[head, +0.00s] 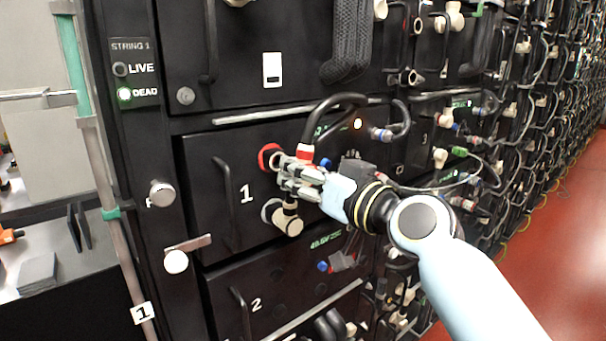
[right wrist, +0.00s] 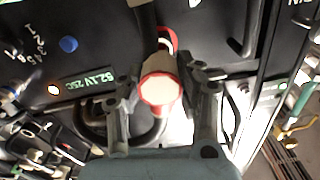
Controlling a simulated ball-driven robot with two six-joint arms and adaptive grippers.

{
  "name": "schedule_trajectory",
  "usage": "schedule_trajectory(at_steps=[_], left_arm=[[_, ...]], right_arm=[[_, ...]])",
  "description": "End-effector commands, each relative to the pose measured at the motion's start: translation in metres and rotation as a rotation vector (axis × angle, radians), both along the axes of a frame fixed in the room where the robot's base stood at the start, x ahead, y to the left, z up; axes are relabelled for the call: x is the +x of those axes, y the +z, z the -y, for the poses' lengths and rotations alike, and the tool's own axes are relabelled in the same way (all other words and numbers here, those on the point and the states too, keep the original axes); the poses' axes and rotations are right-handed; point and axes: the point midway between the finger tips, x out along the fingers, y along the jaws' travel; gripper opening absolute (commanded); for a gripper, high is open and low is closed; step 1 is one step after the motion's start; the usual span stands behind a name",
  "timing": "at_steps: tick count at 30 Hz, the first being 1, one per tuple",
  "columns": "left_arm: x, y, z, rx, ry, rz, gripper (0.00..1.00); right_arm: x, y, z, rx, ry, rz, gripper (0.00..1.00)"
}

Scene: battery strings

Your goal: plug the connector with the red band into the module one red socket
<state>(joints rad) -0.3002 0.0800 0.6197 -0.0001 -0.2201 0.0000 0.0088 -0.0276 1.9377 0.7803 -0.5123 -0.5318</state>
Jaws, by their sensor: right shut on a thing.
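The cream connector with the red band (head: 305,152) is in my right gripper (head: 296,175), in front of module one (head: 225,165), with a black cable rising from it. In the right wrist view, the connector (right wrist: 161,88) sits between the two fingers of my right gripper (right wrist: 164,82). The red socket (head: 268,157) is on module one's face, just left of the fingertips. It also shows behind the connector in the right wrist view (right wrist: 170,37). The connector's front end is close to the socket; I cannot tell whether it touches or enters. My left gripper is not in view.
A blue socket (right wrist: 68,44) and a lit display (right wrist: 88,83) are on the panel. A handle (head: 226,205) stands out at left. Module two (head: 255,303) is below. A red floor (head: 560,220) is clear at right.

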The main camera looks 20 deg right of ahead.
Motion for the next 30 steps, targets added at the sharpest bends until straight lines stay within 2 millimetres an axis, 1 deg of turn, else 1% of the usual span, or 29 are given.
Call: schedule_trajectory(at_steps=[8, 30], left_arm=[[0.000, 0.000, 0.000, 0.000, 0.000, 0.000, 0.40], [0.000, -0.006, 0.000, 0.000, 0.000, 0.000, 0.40]], right_arm=[[0.001, 0.001, 0.000, 0.001, 0.000, 0.002, 0.00], [0.019, 0.001, -0.007, 0.001, 0.000, 0.002, 0.00]])
